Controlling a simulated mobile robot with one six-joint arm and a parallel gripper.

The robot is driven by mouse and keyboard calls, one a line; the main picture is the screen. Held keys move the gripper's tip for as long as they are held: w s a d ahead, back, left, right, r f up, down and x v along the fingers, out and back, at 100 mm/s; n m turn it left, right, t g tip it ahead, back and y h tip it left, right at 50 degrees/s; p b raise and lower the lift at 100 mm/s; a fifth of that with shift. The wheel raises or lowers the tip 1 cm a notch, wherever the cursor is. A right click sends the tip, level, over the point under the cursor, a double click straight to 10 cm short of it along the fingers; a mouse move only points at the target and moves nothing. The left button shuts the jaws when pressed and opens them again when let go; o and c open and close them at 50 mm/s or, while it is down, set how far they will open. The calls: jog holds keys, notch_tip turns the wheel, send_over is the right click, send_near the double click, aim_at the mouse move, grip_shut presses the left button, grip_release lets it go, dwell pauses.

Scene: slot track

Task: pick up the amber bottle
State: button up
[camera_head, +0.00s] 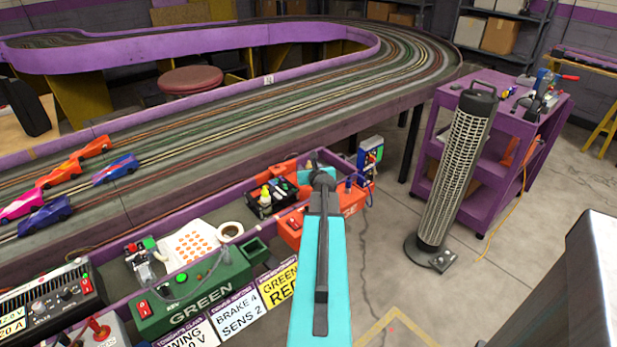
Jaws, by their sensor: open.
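A small yellow-amber bottle (265,194) stands in a black tray among other small items, on the ledge along the near side of the track. It is small in the picture, so I cannot make out its details. My gripper (319,167) is at the far end of my turquoise arm, to the right of the bottle and apart from it in the picture. Its jaws are open, with nothing seen between them. My arm hides part of the orange box (292,231) beside the tray.
The purple-walled slot track (215,150) carries several toy cars at left. A green control box (190,303), a white tape roll (230,230) and a white dotted sheet (190,243) lie along the ledge. A tall heater (462,165) and purple cart (437,150) stand right.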

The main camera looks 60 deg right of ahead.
dwell(0.3)
jog(key=c, duration=0.9)
jog(key=shift+c, duration=0.2)
jog(key=shift+r+p, duration=1.2)
jog(key=shift+r, duration=3.8)
